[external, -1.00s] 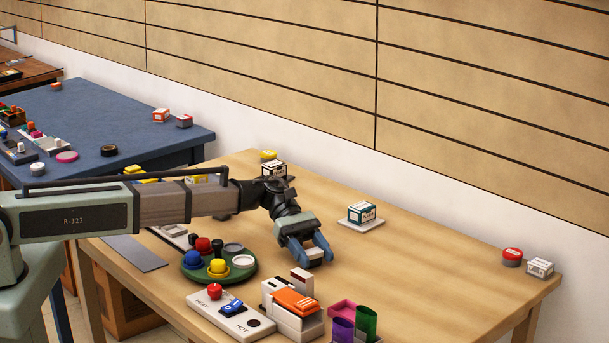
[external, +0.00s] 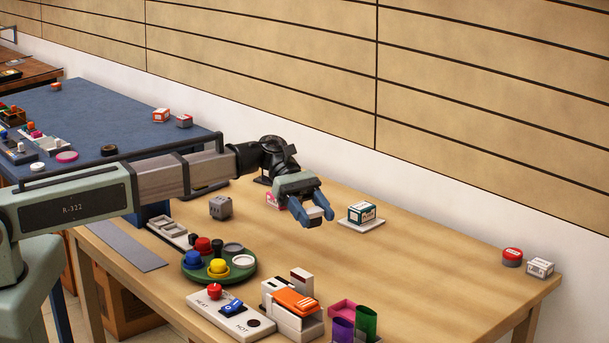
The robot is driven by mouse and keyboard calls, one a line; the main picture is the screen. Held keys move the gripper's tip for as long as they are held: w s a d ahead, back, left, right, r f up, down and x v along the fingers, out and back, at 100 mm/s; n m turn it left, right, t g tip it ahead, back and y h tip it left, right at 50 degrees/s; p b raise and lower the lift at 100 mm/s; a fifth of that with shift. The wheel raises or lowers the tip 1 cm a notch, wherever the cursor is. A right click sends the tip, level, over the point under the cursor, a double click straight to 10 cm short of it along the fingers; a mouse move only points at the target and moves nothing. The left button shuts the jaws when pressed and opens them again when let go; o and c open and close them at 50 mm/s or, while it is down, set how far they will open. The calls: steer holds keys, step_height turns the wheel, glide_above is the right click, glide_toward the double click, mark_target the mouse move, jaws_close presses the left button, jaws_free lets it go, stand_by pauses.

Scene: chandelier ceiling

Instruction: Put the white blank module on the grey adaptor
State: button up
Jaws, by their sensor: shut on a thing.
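My gripper (external: 315,219) has blue fingers and is shut on a small white block, which I take for the white blank module (external: 314,213). It holds the block above the table, left of a green and white box. The block is small here and partly covered by the fingers. A grey cube with dark marks on its faces, likely the grey adaptor (external: 220,207), stands on the table to the left of my gripper and apart from it.
The green and white box (external: 361,212) sits on a pale square plate. A pink and white box (external: 275,201) is partly hidden behind my gripper. A green round tray (external: 240,275) with coloured knobs, a white toaster-like unit (external: 284,314) and a purple cup (external: 342,330) stand in front.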

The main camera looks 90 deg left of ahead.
steer(key=s+a+n+t+y, duration=0.15)
steer(key=s+a, duration=0.25)
steer(key=a, duration=0.5)
step_height(320, 180, up, 5)
steer(key=n+t+y, duration=0.4)
steer(key=n+y, duration=0.1)
glide_above(222, 199)
steer(key=shift+g, duration=0.25)
steer(key=shift+f, duration=4.75)
steer(key=shift+f+h, duration=0.1)
steer(key=shift+h, duration=0.25)
steer(key=o, duration=1)
